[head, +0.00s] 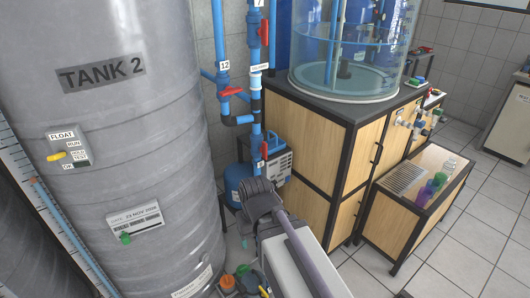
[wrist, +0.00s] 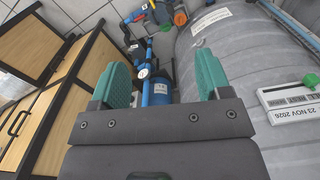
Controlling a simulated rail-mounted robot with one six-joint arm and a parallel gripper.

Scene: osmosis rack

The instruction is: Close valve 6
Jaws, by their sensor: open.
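In the head view, blue pipes beside the grey tank carry several red valve handles. A low red handle (head: 264,150) sits above a small tag (head: 262,163) that looks like 6 or 8; I cannot tell which. Another red handle (head: 231,92) is by the tag 12 (head: 223,65), and one (head: 264,32) is under the tag 7. My gripper (wrist: 162,75) is open, its two green fingers apart with nothing gripped. In the head view, my dark wrist is just below the low handle; the fingertips are hidden.
Tank 2 (head: 110,110) stands close on the left. A wood-panelled cabinet (head: 308,135) with a clear tank (head: 345,60) stands on the right. In the wrist view, blue piping with a round white part (wrist: 144,72) lies between the fingers. The tiled floor (head: 455,240) is open at right.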

